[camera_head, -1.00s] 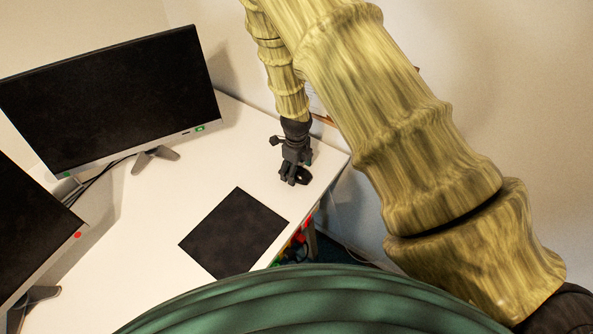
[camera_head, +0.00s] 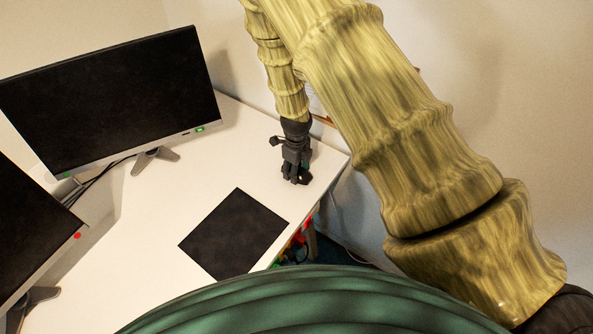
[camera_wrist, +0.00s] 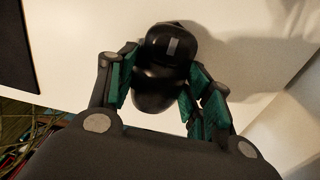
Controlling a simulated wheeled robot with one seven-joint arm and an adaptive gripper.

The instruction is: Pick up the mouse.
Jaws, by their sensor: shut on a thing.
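The black mouse (camera_wrist: 165,62) sits between the two fingers of my gripper (camera_wrist: 160,88) in the wrist view. It is glossy, with a small grey wheel near its far end. The green-padded fingers are closed against its two sides. In the head view, my gripper (camera_head: 297,177) is low over the right end of the white desk, and the mouse (camera_head: 304,178) is mostly hidden by it. I cannot tell whether the mouse is touching the desk or just clear of it.
A black mat (camera_head: 234,234) lies on the white desk (camera_head: 150,215) left of my gripper. One monitor (camera_head: 110,100) stands at the back and another (camera_head: 30,235) at the left. The desk's right edge and the wall are close to my gripper.

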